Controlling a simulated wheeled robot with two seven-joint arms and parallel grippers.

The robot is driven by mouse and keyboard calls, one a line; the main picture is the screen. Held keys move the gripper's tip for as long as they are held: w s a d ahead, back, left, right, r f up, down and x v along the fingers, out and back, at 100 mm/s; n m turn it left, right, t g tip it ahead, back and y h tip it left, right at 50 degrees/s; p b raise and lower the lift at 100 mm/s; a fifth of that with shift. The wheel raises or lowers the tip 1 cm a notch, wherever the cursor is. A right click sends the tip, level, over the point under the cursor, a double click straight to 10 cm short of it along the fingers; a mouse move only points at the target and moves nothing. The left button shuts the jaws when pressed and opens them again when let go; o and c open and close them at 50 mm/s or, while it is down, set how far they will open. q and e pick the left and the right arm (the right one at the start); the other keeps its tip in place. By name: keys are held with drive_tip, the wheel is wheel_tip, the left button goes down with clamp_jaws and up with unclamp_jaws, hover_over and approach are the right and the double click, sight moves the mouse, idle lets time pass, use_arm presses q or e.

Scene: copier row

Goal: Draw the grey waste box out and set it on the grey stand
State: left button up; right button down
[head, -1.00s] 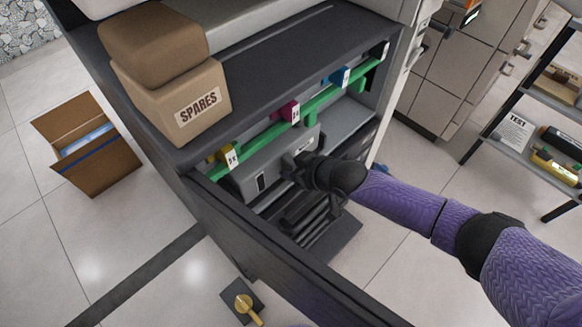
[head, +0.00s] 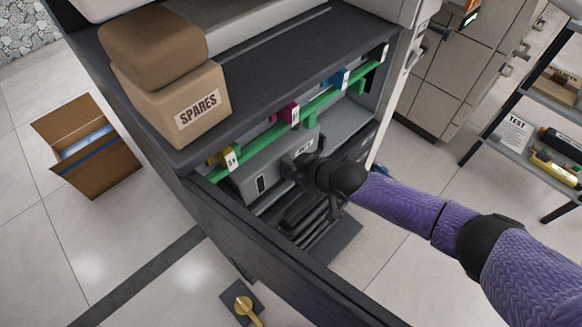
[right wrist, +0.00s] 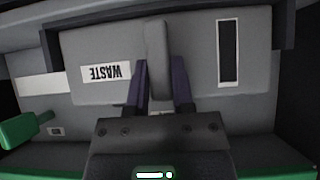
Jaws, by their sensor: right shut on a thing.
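The grey waste box (head: 250,178) sits in the open lower bay of the copier, below the green rail; its front faces out. In the right wrist view the waste box (right wrist: 190,90) shows an upside-down WASTE label, a dark slot and an upright grey handle (right wrist: 157,45). My right gripper (head: 298,168) is at the box front. In the right wrist view its fingers (right wrist: 160,88) stand either side of the handle, shut on it. The gripper hides part of the front. My left gripper is not in view. I cannot make out a separate grey stand.
The copier's dark door (head: 285,265) stands open in front of the bay. A SPARES carton (head: 150,95) sits on top. An open cardboard box (head: 105,165) stands on the floor at left. A grey shelf rack (head: 500,140) with items stands at right.

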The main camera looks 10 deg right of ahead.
idle(0.8)
drive_tip(key=shift+s+d+r+p, duration=0.15)
drive_tip(key=shift+s+d+p, duration=0.15)
drive_tip(key=shift+s+p, duration=0.2)
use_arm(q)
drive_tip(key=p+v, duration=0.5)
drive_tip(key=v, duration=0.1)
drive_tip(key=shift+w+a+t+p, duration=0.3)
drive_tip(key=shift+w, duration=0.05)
use_arm(e)
drive_tip(key=s+d, duration=0.6)
drive_tip(key=s, duration=0.3)
drive_tip(key=shift+s+d, duration=0.3)
drive_tip(key=shift+s, duration=0.1)
